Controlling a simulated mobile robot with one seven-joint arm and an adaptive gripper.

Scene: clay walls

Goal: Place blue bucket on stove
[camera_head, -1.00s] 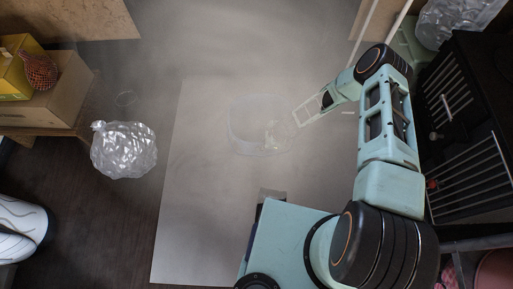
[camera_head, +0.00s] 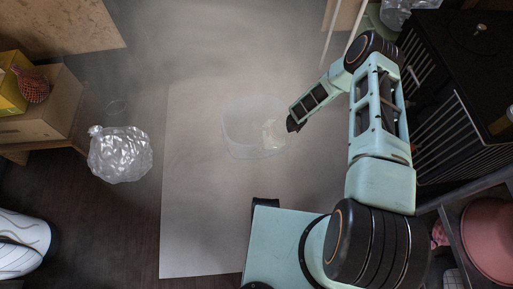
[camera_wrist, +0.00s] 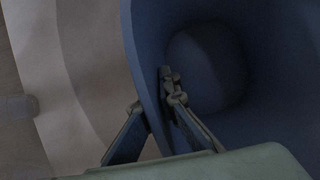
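The blue bucket (camera_wrist: 225,25) fills the middle and right of the wrist view, with its dark inside and round bottom showing. My gripper (camera_wrist: 152,90) is at its wall, one finger outside and the other inside the rim. How tightly the fingers close on the wall cannot be told. In the head view my gripper (camera_head: 292,124) is low over the pale mat, beside a clear, see-through container (camera_head: 240,140); no blue bucket can be made out there. The black stove (camera_head: 465,70) stands at the right, its flat dark top partly in view.
A clear crumpled bag (camera_head: 120,155) lies on the floor at left. Cardboard boxes (camera_head: 45,105) with a netted red item stand on a wooden table (camera_head: 50,143) at the left edge. A pink round vessel (camera_head: 490,240) is at lower right. The pale mat (camera_head: 200,220) is mostly bare.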

